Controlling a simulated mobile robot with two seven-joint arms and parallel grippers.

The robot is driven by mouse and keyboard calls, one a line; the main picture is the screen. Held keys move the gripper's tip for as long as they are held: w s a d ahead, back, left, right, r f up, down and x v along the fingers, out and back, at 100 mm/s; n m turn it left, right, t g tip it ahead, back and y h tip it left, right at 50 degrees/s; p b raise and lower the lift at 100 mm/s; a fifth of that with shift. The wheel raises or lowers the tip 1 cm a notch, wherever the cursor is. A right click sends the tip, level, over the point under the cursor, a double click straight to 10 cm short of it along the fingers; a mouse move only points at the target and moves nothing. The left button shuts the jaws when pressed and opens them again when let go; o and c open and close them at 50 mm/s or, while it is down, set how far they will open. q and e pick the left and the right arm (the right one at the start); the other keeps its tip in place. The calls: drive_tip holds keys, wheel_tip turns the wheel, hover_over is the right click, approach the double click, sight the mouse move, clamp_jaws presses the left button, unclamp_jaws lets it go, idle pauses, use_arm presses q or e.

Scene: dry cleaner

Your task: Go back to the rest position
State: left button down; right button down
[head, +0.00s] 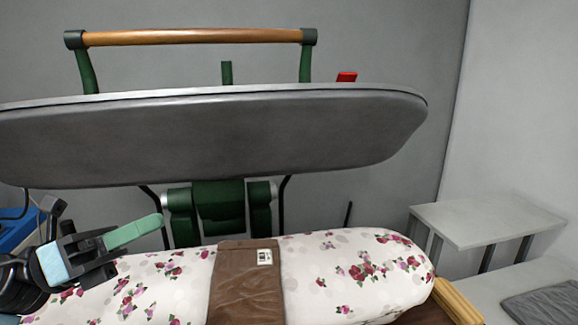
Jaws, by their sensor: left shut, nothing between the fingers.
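My left gripper (131,232) is at the lower left, with its pale green fingers pointing right and slightly up. It is shut and holds nothing. It is over the left part of a flowered pressing board (345,270). Brown folded trousers or a similar brown garment (245,285) with a white tag lie across the middle of the board, to the right of the gripper and apart from it. My right gripper does not show.
The press's grey upper plate (215,135) is raised above the board, with a wooden handle (195,37) on top. A grey side table (490,218) stands at the right. A dark folded cloth (548,303) lies at the lower right. A blue object (18,235) is at the left edge.

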use_arm(q)
drive_tip(key=a+f+n+t+y, duration=0.2)
drive_tip(key=f+n+t+y, duration=0.1)
drive_tip(key=f+n+y, duration=0.55)
drive_tip(key=w+a+f+n+t+y, duration=0.1)
drive_tip(key=a+f+n+t+y, duration=0.3)
drive_tip(key=f+n, duration=0.75)
drive_tip(key=a+f+n+t+y, duration=0.1)
drive_tip(key=f+n+t+y, duration=0.2)
drive_tip(key=f+n+y, duration=0.75)
drive_tip(key=s+f+n+g+h, duration=0.1)
drive_tip(key=s+f+n+g, duration=0.9)
drive_tip(key=s, duration=0.4)
drive_tip(key=s+d+f+n+g+h, duration=0.1)
drive_tip(key=s+d+f+g, duration=0.15)
drive_tip(key=s, duration=0.55)
drive_tip(key=s+d+f+n+g, duration=0.1)
drive_tip(key=s+f+g, duration=0.2)
drive_tip(key=s, duration=0.5)
drive_tip(key=w+d+f+t+h, duration=0.2)
drive_tip(key=w+f+t, duration=0.4)
drive_tip(key=f, duration=0.4)
drive_tip(key=shift+d+f+t, duration=0.35)
drive_tip(key=shift+d+t, duration=0.25)
drive_tip(key=shift+t, duration=0.15)
drive_tip(key=c, duration=2.1)
unclamp_jaws()
